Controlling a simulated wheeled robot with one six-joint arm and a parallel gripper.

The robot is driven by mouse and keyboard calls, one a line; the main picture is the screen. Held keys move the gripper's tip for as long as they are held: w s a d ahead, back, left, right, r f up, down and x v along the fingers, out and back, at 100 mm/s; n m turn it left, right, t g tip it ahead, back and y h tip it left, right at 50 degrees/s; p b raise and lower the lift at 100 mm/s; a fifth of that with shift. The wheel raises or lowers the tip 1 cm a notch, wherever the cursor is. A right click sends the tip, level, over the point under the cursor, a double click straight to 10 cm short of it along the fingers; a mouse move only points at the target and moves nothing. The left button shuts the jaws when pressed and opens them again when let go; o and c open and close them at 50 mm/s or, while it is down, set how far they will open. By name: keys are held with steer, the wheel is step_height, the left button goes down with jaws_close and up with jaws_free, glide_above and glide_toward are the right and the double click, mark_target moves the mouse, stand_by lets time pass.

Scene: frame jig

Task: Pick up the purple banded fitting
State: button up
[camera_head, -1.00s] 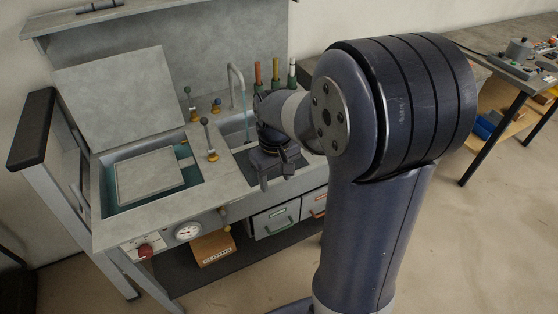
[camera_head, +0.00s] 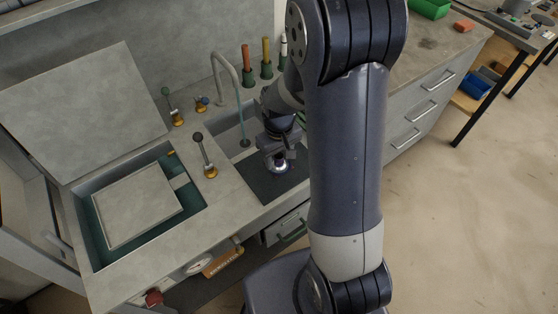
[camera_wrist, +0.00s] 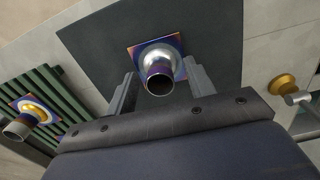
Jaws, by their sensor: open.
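The purple banded fitting (camera_wrist: 161,68) stands on a dark mat in the wrist view. It has a square, coloured base plate, a silver dome and a short open tube with a purple band. My gripper (camera_wrist: 158,80) is open, with one finger on each side of the tube; contact is not visible. In the head view my gripper (camera_head: 276,150) is low over the dark mat (camera_head: 262,188), and a small shiny part of the fitting (camera_head: 279,166) shows beneath it. A second fitting (camera_wrist: 31,117) with a gold ring lies at the left of the wrist view.
The second fitting is on a green slatted rack (camera_wrist: 48,90). A brass-based knob (camera_wrist: 283,84) is at the right of the wrist view. In the head view a bent tap (camera_head: 232,85) and a lever (camera_head: 205,155) stand left of my gripper. Coloured-handled tools (camera_head: 266,60) stand behind.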

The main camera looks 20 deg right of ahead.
steer(key=shift+c, duration=0.2)
jaws_close()
stand_by(0.3)
steer(key=shift+r, duration=0.1)
